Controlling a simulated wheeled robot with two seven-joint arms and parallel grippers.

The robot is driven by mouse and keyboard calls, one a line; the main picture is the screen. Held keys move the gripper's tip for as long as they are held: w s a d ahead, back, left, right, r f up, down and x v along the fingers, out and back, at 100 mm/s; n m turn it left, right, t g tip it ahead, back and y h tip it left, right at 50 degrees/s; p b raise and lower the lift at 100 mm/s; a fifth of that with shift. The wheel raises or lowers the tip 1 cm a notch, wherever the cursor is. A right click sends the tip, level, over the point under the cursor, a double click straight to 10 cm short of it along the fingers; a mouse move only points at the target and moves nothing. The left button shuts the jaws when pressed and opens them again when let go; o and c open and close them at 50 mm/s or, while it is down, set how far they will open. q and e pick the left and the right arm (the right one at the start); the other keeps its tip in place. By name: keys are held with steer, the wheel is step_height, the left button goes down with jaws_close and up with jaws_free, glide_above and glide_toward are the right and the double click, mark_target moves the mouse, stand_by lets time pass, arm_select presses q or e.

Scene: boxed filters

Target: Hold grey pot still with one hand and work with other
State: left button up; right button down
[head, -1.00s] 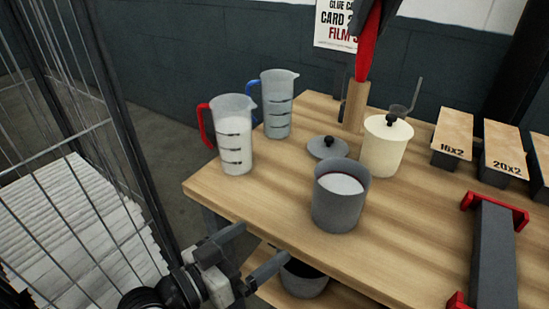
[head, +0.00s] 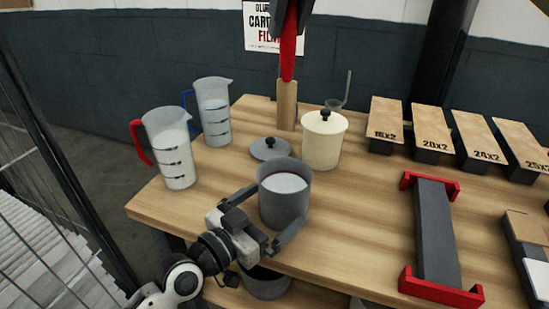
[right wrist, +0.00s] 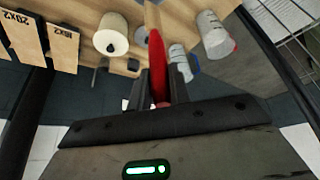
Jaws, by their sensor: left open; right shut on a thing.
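The grey pot (head: 284,208), with white contents inside, stands upright near the table's front edge in the head view. My left gripper (head: 272,210) is open with its fingers on either side of the pot; I cannot tell whether they touch it. My right gripper (head: 291,18) is shut on a red handle (head: 288,58) above the back of the table. The handle also shows between the fingers in the right wrist view (right wrist: 157,62). A wooden piece (head: 287,106) is directly below the handle; I cannot tell whether they are joined. A grey lid (head: 270,149) lies behind the pot.
A cream pot (head: 322,144) with a lid stands behind the grey pot. Two measuring jugs, one red-handled (head: 172,155) and one blue-handled (head: 213,115), stand at left. Wooden-topped blocks (head: 386,118) and a red-ended grey bar (head: 436,235) lie at right. A dark bucket (head: 264,284) is below.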

arm_select(q)
steer(key=shift+x, duration=0.85)
steer(key=shift+c, duration=0.3)
steer(key=c, duration=1.3)
arm_select(e)
step_height(320, 180, down, 18)
steer(key=shift+f, duration=0.2)
